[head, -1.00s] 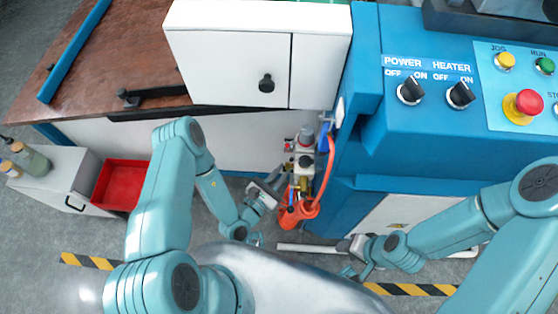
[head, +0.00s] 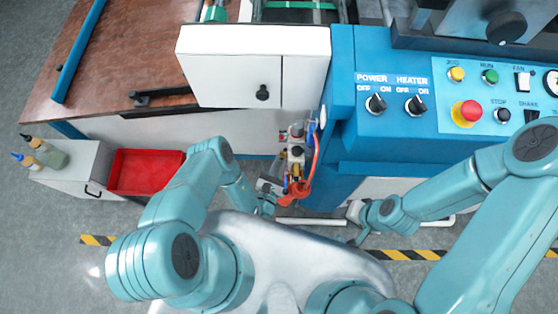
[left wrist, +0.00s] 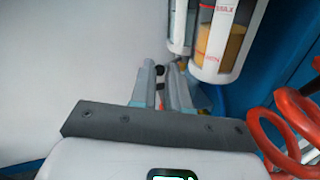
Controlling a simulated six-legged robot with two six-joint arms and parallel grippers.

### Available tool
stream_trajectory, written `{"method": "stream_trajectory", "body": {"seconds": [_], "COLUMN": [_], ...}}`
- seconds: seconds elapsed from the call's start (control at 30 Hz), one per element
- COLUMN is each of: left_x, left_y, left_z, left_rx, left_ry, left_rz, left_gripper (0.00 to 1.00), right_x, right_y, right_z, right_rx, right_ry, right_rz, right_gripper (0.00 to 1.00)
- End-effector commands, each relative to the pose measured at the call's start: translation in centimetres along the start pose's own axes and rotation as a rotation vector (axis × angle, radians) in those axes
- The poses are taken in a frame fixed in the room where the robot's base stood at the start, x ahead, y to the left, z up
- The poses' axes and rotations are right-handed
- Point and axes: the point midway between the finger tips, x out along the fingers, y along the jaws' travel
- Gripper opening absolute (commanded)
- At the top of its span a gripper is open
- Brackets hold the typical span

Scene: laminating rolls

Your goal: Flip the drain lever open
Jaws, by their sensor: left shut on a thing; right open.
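The air filter unit (head: 297,150) hangs on the left side of the blue machine. In the left wrist view its clear bowls (left wrist: 222,38) show at the top, one with an amber filling. My left gripper (head: 272,188) is low beside the unit. In the left wrist view its fingers (left wrist: 163,84) are nearly closed below the bowls, with a small dark and red piece, apparently the drain lever (left wrist: 160,72), between them. The fingers hide most of it, so its angle cannot be told. My right gripper (head: 352,222) is open and empty near the floor, right of the unit.
An orange coiled hose (left wrist: 283,130) hangs close to the right of my left gripper. The blue machine (head: 345,110) with its control panel stands on the right. A red tray (head: 145,172) and a cabinet with bottles (head: 60,178) are at the left. A pale pipe (head: 305,221) runs near the floor.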

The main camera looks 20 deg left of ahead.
Motion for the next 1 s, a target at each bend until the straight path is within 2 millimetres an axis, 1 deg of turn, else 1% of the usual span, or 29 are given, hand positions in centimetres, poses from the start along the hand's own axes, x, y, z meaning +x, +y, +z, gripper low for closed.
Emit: {"method": "stream_trajectory", "body": {"seconds": [0.27,0.3,0.33,0.37,1.0], "left_x": [0.23,0.23,0.23,0.22,-0.06], "left_y": [-0.08,-0.08,-0.08,-0.09,-0.46], "left_z": [0.16,0.17,0.17,0.16,0.03], "left_rx": [0.001,0.001,0.001,0.001,-0.003], "left_ry": [-0.009,-0.009,-0.009,-0.008,0.0], "left_rz": [-0.006,-0.007,-0.006,-0.007,-0.016], "left_gripper": [0.0,0.26,0.35,0.41,0.41], "right_x": [0.02,0.02,0.02,0.02,0.03], "right_y": [0.01,0.01,0.01,0.01,0.01], "right_z": [0.0,0.0,0.0,0.0,0.0], "right_rx": [0.0,0.0,0.0,0.0,0.0], "right_ry": [0.0,0.0,0.0,0.0,0.0], "right_rz": [0.0,0.0,0.0,0.0,0.0], "right_gripper": [0.43,0.43,0.43,0.43,0.43]}}
